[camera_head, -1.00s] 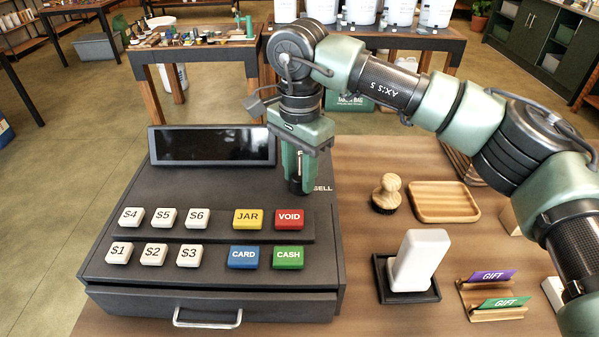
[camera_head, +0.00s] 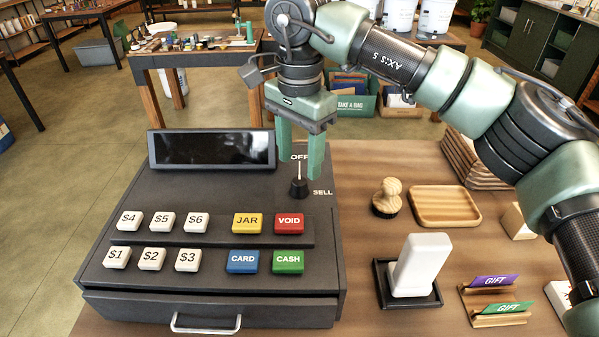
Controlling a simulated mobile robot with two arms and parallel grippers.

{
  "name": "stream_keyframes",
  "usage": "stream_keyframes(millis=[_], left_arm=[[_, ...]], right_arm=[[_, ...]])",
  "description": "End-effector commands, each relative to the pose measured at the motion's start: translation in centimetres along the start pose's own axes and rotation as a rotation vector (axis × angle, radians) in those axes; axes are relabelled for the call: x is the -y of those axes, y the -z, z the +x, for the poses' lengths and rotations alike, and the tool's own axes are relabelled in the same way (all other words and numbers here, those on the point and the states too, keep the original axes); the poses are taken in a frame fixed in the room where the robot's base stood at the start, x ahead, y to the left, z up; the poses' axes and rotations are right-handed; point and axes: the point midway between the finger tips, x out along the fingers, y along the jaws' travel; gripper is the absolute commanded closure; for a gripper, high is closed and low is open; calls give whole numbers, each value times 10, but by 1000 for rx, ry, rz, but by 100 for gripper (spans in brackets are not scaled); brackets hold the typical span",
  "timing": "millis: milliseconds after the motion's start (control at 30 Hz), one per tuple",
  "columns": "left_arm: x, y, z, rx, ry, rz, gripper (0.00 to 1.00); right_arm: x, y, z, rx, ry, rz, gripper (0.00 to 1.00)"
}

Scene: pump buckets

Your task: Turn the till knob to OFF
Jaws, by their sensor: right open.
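The till (camera_head: 120,262) is a dark box with a blank screen, coloured keys and a drawer. Its small black knob (camera_head: 299,189) sits on the upper right of the top panel, between the labels OFF and SELL. A thin white pointer stands up from the knob towards OFF, at the top. My right gripper (camera_head: 300,166) is open, with its two green fingers above and behind the knob, pointing down. The fingers look clear of the knob and partly cover the OFF label. My left gripper is not in view.
Right of the till are a wooden stamp (camera_head: 386,197), a wooden tray (camera_head: 445,205), a white upright device (camera_head: 419,264) on a black base, and GIFT cards (camera_head: 493,281) in wooden holders. The wood counter between the till and these is clear.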

Motion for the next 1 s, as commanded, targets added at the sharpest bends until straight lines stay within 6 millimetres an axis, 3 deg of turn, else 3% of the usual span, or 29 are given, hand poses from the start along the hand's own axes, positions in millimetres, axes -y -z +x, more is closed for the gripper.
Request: stream_keyframes(millis=[200,633,767,1000], left_arm=[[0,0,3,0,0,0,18],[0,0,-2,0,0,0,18],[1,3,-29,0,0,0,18],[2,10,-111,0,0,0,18]], right_arm=[[0,0,-27,-1,1,0,47],[0,0,-36,0,0,0,47],[0,0,-64,0,0,0,47],[0,0,-145,0,0,0,47]])
